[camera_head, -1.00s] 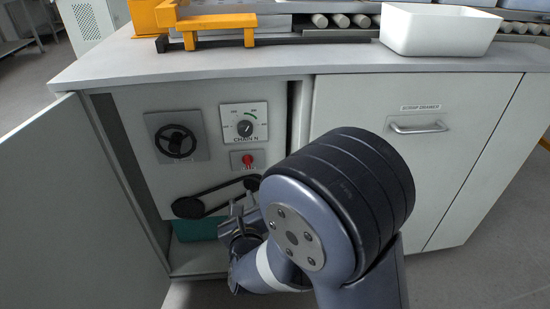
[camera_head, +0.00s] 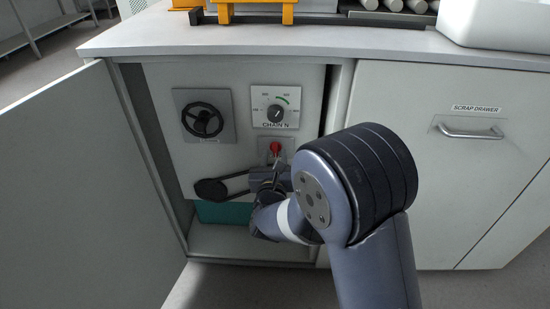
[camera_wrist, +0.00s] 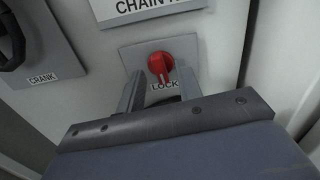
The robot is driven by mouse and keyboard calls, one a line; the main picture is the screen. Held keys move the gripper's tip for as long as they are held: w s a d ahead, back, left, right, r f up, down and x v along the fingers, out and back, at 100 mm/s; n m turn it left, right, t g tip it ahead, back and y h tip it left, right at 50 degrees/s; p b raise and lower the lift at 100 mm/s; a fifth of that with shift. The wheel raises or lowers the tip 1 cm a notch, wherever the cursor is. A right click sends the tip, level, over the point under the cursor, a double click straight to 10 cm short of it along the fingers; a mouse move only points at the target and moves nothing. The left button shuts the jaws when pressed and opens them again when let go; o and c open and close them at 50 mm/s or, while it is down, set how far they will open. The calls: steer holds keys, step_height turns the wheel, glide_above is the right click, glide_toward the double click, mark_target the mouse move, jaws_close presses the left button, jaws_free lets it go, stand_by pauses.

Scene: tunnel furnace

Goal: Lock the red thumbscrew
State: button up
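The red thumbscrew (camera_head: 276,148) sits on a small grey plate below the dial in the open cabinet. In the wrist view the thumbscrew (camera_wrist: 160,65) is a round red knob with a raised grip, above the label LOCK (camera_wrist: 165,87). My gripper (camera_wrist: 160,80) is open, with one finger on each side of the plate's lower half. The knob shows between and slightly beyond the fingertips; I see no contact. In the head view my gripper (camera_head: 272,172) is just below the thumbscrew, partly hidden by my own arm.
The dial marked CHAIN N (camera_head: 275,107) is above the thumbscrew. The black crank (camera_head: 203,120) is to the left and a black belt (camera_head: 215,189) below. The cabinet door (camera_head: 75,190) stands open at the left. The scrap drawer (camera_head: 472,133) is at the right.

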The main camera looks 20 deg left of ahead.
steer(key=shift+w, duration=0.45)
steer(key=shift+a, duration=0.1)
steer(key=shift+c, duration=0.2)
jaws_close()
